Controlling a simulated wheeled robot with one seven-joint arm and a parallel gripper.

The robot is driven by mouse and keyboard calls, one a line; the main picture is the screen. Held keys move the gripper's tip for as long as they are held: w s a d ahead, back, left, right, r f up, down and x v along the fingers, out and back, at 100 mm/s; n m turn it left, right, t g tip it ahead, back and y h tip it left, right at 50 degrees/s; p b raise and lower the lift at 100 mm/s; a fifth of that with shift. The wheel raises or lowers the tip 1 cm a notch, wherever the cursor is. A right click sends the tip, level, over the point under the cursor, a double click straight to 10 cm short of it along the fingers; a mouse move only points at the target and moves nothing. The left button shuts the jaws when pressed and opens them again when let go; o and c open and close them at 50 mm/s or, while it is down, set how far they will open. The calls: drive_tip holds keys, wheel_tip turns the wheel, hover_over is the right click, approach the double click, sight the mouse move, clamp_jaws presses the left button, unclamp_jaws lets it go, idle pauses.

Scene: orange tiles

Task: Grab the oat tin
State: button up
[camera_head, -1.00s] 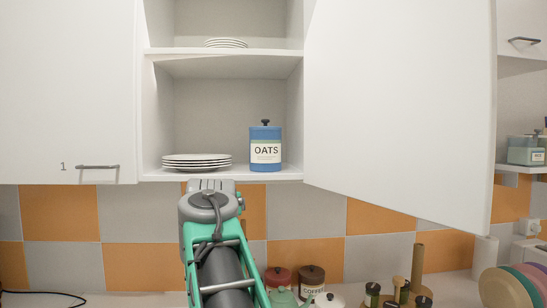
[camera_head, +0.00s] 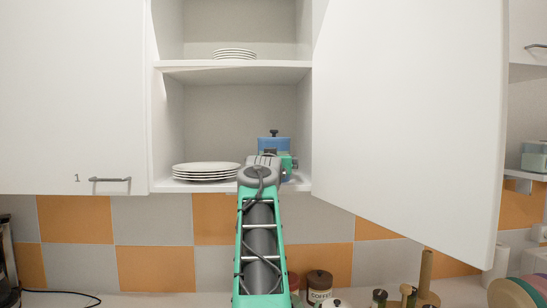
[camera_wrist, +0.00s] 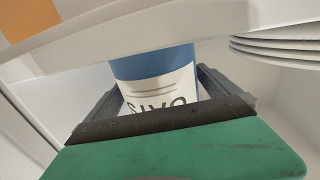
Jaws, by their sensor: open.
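The blue oat tin (camera_head: 274,144) stands upright on the cabinet's lower shelf, right of the plates. Its dark-knobbed lid and upper part show in the head view; my arm hides most of its front. In the wrist view the tin (camera_wrist: 155,63) appears upside down, with its white label partly hidden. My gripper (camera_wrist: 162,84) is open in front of the tin, one dark finger toward each side of it. In the head view my gripper (camera_head: 283,165) is at shelf height, its fingers hidden by the wrist. I cannot tell whether they touch the tin.
Stacked white plates (camera_head: 206,171) lie left of the tin on the same shelf (camera_head: 168,186). The open cabinet door (camera_head: 410,110) stands to the right. A smaller plate stack (camera_head: 234,54) sits one shelf up. Canisters, including a coffee one (camera_head: 319,285), stand on the counter below.

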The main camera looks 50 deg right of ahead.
drive_tip(key=shift+a+r, duration=0.1)
drive_tip(key=shift+a, duration=0.05)
drive_tip(key=c, duration=1.8)
drive_tip(key=shift+s+r, duration=0.1)
drive_tip(key=shift+r, duration=0.05)
drive_tip(key=shift+c, duration=0.6)
drive_tip(key=shift+r, duration=0.15)
